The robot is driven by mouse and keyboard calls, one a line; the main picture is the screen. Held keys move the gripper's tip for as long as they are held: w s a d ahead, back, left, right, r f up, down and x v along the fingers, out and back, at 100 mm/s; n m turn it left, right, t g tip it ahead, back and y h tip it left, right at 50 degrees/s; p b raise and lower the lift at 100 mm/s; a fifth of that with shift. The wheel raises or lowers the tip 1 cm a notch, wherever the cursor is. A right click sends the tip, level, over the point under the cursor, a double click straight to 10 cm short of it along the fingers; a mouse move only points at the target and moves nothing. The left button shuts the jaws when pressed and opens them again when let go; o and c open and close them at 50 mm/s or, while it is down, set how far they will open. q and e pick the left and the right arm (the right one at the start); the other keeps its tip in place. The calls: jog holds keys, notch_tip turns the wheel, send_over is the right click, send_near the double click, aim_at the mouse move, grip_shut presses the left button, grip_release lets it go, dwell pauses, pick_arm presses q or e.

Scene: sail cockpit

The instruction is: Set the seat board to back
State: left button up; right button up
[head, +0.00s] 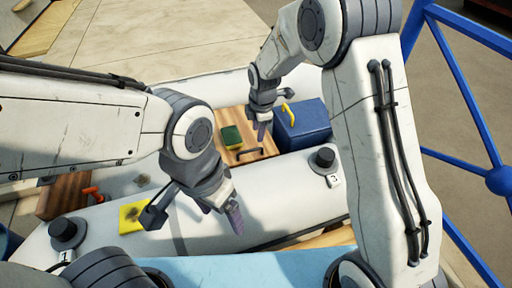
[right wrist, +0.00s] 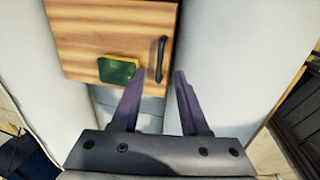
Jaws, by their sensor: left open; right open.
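The seat board (head: 263,150) is a wooden plank with a dark bar handle (head: 249,154), lying across the boat beyond the near white tube. A green and yellow sponge (head: 232,137) lies on it. The board (right wrist: 100,60), handle (right wrist: 161,58) and sponge (right wrist: 118,71) also show in the right wrist view. My right gripper (head: 262,132) is open above the board near the handle. In the right wrist view its fingers (right wrist: 160,78) are apart, with the handle's lower end in line with the gap; contact cannot be told. My left gripper (head: 236,218) is open and empty over the near tube.
A blue box (head: 301,126) with a yellow handle stands right of the board. Black knobs (head: 68,231) (head: 322,158) rise from the near tube. A stained yellow square (head: 131,216) lies there. An orange-handled thing (head: 92,192) is near wood (head: 60,197) at left. Blue rails (head: 455,60) stand right.

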aim_at(256, 149)
jog(key=f, duration=0.3)
jog(key=w+f, duration=0.1)
jog(key=f, duration=0.5)
jog(key=shift+w+a+f+b, duration=0.15)
jog(key=shift+w+a+b, duration=0.15)
jog(key=shift+w, duration=0.05)
grip_shut()
dwell(0.9)
